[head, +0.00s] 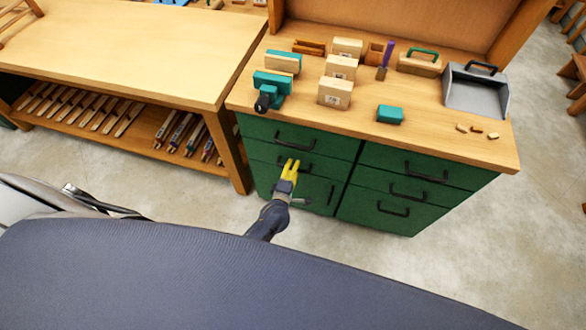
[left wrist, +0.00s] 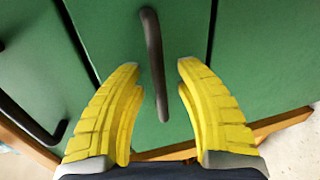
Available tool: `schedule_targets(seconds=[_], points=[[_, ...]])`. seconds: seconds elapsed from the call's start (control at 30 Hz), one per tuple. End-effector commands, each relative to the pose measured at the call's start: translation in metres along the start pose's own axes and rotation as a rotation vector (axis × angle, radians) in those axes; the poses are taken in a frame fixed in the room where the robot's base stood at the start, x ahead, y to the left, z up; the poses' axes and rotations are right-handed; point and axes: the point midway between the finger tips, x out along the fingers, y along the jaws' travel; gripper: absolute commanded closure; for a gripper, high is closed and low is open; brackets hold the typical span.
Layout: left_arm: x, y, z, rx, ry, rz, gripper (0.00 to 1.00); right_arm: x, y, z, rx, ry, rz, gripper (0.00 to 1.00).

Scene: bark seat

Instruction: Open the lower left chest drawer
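The green chest (head: 364,215) has a left column with two drawers above a door-like panel with an upright handle. The lower left drawer (head: 328,168) looks shut, its dark bar handle (head: 307,168) partly hidden by my left gripper (head: 290,166). In the left wrist view the handle (left wrist: 155,62) runs between the yellow fingers of my left gripper (left wrist: 159,65), which are open on either side of it, with gaps showing. I cannot tell how deep the handle sits between the fingers. My right gripper is not in view.
The upper left drawer handle (head: 294,139) is just above; it also shows in the left wrist view (left wrist: 30,118). A workbench (head: 130,50) stands left, its leg (head: 230,155) beside the chest. Blocks and a dustpan (head: 476,92) lie on top. Floor in front is clear.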

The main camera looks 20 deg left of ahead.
Motion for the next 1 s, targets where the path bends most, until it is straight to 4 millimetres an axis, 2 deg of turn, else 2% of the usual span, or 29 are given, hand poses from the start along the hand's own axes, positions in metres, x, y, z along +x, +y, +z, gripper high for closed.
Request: schedule_targets(seconds=[0.13,0.4,0.47,0.87,1.0], points=[[-0.0001,0.0001,-0.0001,0.000,0.000,0.000,0.64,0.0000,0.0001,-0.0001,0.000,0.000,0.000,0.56],[-0.0002,0.0000,-0.0002,0.000,0.000,0.000,0.95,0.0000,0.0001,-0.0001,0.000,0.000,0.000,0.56],[-0.0002,0.0001,-0.0002,0.000,0.000,0.000,1.00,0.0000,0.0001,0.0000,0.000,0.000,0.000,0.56],[-0.0007,-0.0002,0.0002,0.000,0.000,0.000,1.00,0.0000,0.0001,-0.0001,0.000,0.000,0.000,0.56],[-0.0063,-0.0016,0.0065,0.002,-0.011,-0.001,1.00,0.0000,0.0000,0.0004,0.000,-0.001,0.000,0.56]])
